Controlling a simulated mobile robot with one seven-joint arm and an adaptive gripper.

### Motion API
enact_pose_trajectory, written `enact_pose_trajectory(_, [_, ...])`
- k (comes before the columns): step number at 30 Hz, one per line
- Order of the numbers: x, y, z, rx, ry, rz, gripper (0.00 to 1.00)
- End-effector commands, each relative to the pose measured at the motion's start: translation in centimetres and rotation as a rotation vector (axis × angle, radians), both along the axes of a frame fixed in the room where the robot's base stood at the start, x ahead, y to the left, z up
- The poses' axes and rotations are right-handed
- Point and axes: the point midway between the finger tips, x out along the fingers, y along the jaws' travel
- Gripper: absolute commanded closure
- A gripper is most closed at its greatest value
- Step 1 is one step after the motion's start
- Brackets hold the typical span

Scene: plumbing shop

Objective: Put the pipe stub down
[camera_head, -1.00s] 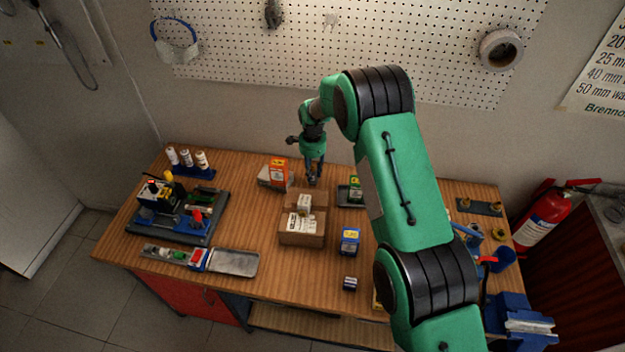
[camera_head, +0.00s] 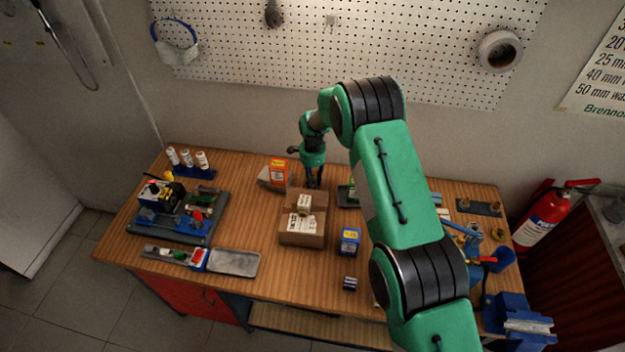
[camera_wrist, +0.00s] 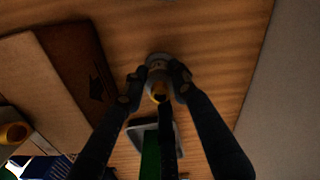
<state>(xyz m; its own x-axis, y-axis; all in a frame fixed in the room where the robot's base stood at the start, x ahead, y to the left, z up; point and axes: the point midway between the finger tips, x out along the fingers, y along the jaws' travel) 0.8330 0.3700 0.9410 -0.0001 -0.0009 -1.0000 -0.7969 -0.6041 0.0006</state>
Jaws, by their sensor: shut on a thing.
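The pipe stub (camera_wrist: 158,62) shows in the wrist view as a short grey piece with a yellow-brass part, between my fingertips. My gripper (camera_wrist: 157,82) is shut on it, with a finger on either side. The wooden bench top (camera_wrist: 205,40) lies right beyond the stub; I cannot tell whether the stub touches it. In the head view my gripper (camera_head: 314,185) is low over the back of the bench, just behind the cardboard box. The stub cannot be made out there.
An orange-and-white carton (camera_head: 279,172) stands left of my gripper, and a dark tray (camera_head: 346,199) with a green item lies to the right. The pegboard wall (camera_head: 250,50) rises behind.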

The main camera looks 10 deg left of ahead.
Motion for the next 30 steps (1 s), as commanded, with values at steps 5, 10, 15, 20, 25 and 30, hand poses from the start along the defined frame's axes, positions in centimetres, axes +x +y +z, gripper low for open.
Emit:
enact_pose_trajectory(5, [0.11,0.05,0.10,0.001,-0.003,0.000,1.00])
enact_pose_trajectory(10, [0.09,0.04,-0.06,0.001,-0.002,0.000,1.00])
enact_pose_trajectory(15, [-0.01,-0.01,-0.31,0.000,0.000,0.000,0.55])
enact_pose_trajectory(20, [0.01,0.01,-0.28,0.000,0.000,0.000,0.54])
enact_pose_trajectory(25, [0.01,0.01,-0.24,0.000,0.000,0.000,0.54])
enact_pose_trajectory(30, [0.06,0.03,0.20,0.001,-0.002,0.000,0.54])
